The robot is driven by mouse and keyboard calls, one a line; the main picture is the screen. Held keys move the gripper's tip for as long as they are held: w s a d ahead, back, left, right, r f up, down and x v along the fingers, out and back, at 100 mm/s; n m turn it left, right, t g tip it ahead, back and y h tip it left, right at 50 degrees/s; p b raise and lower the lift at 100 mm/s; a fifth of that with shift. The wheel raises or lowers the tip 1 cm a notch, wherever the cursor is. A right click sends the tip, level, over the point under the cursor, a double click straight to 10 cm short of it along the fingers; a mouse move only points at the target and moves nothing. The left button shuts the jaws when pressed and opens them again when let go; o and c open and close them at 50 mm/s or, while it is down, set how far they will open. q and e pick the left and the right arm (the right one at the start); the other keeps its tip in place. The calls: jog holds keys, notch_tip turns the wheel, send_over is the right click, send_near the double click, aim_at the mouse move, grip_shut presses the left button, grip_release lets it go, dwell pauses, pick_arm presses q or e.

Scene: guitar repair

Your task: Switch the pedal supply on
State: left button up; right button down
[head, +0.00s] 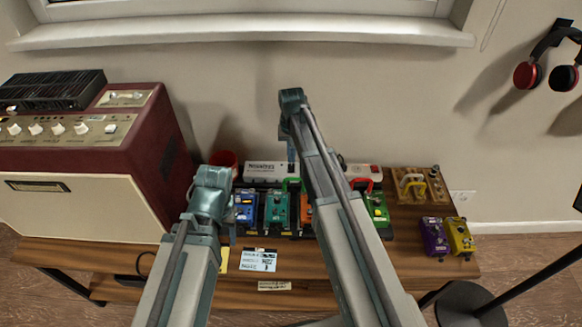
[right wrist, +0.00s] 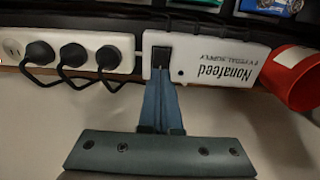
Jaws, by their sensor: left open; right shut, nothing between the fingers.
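The pedal supply (head: 262,171) is a white box behind the row of pedals at the back of the bench. In the right wrist view the pedal supply (right wrist: 212,70) appears with its lettering upside down and a black switch (right wrist: 161,57) at its left end. My right gripper (right wrist: 161,74) is shut and empty, its fingertips at the switch, overlapping its lower part; I cannot tell if they touch or which way the switch is set. In the head view my right gripper (head: 291,150) is partly hidden by its arm. My left gripper (head: 232,228) is open, pointing down left of the pedals.
A white power strip (right wrist: 110,42) with black plugs sits beside the supply. A red cup (right wrist: 296,75) stands at its other end. A maroon amplifier (head: 150,150) fills the left. The wall is close behind.

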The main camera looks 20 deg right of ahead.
aim_at(291, 165)
jog(key=shift+f+b, duration=0.9)
dwell(0.8)
notch_tip(291, 165, up, 7)
jog(key=p, duration=0.7)
jog(key=shift+r, duration=0.1)
dwell(0.3)
